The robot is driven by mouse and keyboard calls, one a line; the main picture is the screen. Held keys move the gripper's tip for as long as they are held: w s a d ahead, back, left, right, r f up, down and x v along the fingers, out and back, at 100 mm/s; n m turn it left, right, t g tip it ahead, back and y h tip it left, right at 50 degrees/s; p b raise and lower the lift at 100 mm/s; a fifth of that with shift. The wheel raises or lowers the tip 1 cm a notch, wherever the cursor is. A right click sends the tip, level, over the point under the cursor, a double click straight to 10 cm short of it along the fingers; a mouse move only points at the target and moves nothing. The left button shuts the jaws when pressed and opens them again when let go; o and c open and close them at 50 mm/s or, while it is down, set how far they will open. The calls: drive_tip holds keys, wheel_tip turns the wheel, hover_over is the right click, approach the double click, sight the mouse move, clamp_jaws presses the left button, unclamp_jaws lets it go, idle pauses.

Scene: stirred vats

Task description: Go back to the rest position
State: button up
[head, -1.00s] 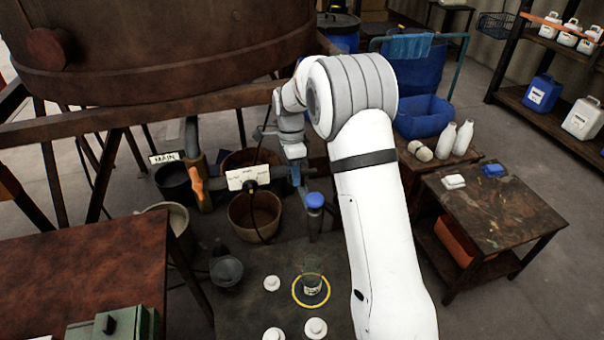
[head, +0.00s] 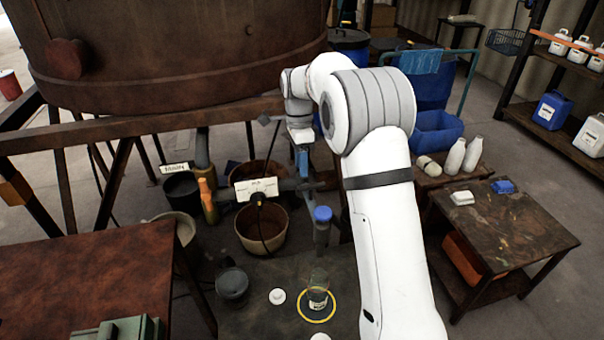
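My gripper (head: 303,163) is small and bluish grey below the wrist, over the pipework. Its fingers are too small and too mixed with the pipes behind to tell whether they are open or shut. I see nothing clearly held. A glass jar (head: 317,299) stands inside a yellow ring on the dark bench (head: 250,318), well below the gripper.
A white gauge plate (head: 256,189) and a MAIN sign (head: 175,168) are on the pipes. A white lid (head: 277,296) lies on the bench. A side table (head: 505,235) stands right of my arm, with floor around it.

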drive_tip(key=shift+r, duration=0.15)
drive_tip(key=s+d+r+n+t, duration=0.1)
drive_tip(key=s+d+r+n, duration=0.25)
drive_tip(key=s+r, duration=0.3)
drive_tip(key=s+d+n+t, duration=0.2)
drive_tip(key=s+n, duration=0.4)
drive_tip(key=s, duration=0.7)
drive_tip(key=s+d+f+n+t, duration=0.1)
drive_tip(key=s+d+n, duration=0.2)
drive_tip(key=s+n, duration=0.4)
drive_tip(key=s, duration=0.6)
drive_tip(key=shift+s+d+f+t, duration=0.2)
drive_tip(key=shift+f+t, duration=0.05)
drive_tip(key=shift+t, duration=0.15)
